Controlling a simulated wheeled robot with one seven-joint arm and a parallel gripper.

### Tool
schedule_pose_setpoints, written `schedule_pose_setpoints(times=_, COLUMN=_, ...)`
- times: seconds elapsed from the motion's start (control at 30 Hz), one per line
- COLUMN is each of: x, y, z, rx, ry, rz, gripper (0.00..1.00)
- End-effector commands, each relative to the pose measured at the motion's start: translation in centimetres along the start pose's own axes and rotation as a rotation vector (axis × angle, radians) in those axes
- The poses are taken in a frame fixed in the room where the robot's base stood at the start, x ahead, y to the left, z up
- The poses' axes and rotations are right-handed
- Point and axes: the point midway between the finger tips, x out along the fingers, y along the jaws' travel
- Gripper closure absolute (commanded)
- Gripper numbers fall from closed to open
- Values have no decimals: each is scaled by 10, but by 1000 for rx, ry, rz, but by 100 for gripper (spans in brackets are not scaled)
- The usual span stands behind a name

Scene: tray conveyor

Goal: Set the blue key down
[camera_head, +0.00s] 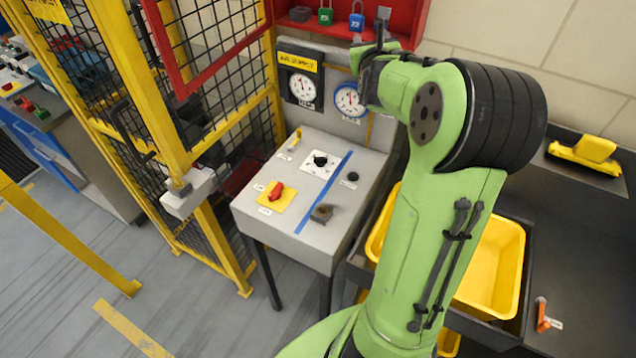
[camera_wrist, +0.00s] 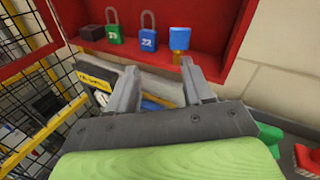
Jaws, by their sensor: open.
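In the wrist view, a blue piece with a tan lower part (camera_wrist: 180,39), which looks like the blue key, stands on the red shelf (camera_wrist: 238,45), right of the padlocks. My gripper (camera_wrist: 160,68) is open, with nothing between its fingers. The blue piece shows just beyond the right fingertip; whether they touch is unclear. In the head view my gripper (camera_head: 379,42) is raised in front of the red cabinet's lower right edge, and I cannot make out the blue key there.
A green padlock (camera_head: 325,17) and a blue padlock (camera_head: 357,21) are on the shelf, beside a dark block (camera_head: 300,14). Gauges (camera_head: 302,86) are on the wall below. A grey table (camera_head: 262,222) holds a red switch (camera_head: 276,191). Yellow fencing (camera_head: 158,88) stands left.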

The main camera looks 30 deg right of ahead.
Motion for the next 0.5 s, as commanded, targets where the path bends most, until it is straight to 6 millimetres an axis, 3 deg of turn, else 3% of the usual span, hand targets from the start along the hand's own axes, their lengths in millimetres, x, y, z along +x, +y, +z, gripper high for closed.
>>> schedule_pose_setpoints(times=0.03, x=-15, y=29, z=7, rx=-164, ry=30, rz=60, gripper=49)
schedule_pose_setpoints(times=0.1, x=-43, y=66, z=8, rx=-460, ry=84, rz=158, gripper=49)
schedule_pose_setpoints(times=0.2, x=-90, y=106, z=4, rx=-890, ry=126, rz=310, gripper=49)
schedule_pose_setpoints(times=0.33, x=-161, y=138, z=-7, rx=-1417, ry=107, rz=528, gripper=49)
schedule_pose_setpoints(times=0.5, x=-260, y=151, z=-31, rx=-2039, ry=-68, rz=857, gripper=49)
